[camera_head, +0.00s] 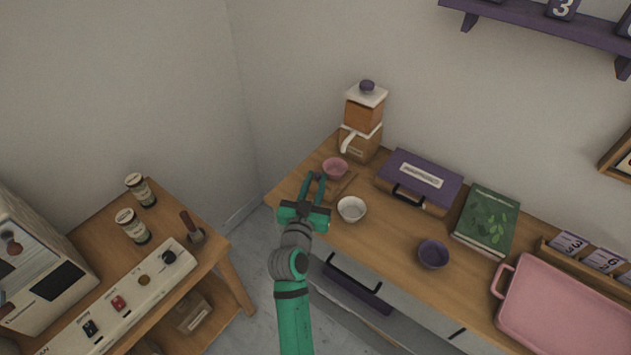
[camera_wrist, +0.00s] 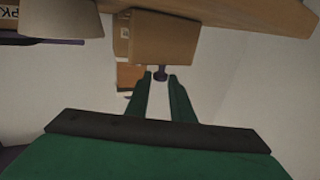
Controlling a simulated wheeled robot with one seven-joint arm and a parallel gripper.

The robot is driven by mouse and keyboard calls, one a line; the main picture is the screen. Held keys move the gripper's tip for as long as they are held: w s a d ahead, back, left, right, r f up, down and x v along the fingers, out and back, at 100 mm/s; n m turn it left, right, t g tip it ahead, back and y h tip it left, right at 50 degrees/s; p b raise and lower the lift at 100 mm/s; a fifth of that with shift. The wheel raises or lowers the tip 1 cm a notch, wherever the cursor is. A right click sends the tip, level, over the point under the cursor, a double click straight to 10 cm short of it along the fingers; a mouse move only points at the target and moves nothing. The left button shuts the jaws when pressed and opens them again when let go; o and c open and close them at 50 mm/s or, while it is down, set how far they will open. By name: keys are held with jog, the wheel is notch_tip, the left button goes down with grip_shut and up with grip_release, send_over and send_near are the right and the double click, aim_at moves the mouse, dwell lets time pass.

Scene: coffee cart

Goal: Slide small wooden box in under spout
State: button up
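In the wrist view, a light-brown wooden box (camera_wrist: 155,40) with a dark round knob (camera_wrist: 160,75) is just beyond my gripper (camera_wrist: 161,79). The knob appears between the fingertips, with gaps at its sides; I cannot tell whether they touch it. In the head view, my gripper (camera_head: 315,180) is open near the counter's left end. A small brown wooden shape (camera_head: 344,185), likely the box, lies right of the fingers, partly hidden. The wooden dispenser (camera_head: 363,112) with a white spout (camera_head: 347,143) stands behind. A pink bowl (camera_head: 335,168) sits in front of the spout.
A white bowl (camera_head: 351,209) stands close to the right of my gripper. A purple case (camera_head: 420,178), a purple bowl (camera_head: 433,254), a green book (camera_head: 487,221) and a pink tray (camera_head: 565,312) lie further right. A side table (camera_head: 190,262) stands at left across a floor gap.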

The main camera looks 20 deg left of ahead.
grip_shut()
jog(key=shift+w+d, duration=0.25)
jog(key=shift+w, duration=0.35)
jog(key=shift+w+d, duration=0.2)
jog(key=shift+w, duration=0.45)
jog(key=shift+w+d, duration=0.25)
jog(key=shift+w, duration=0.35)
jog(key=shift+d+r, duration=0.1)
jog(key=o, duration=0.5)
grip_release()
jog(key=shift+w, duration=0.1)
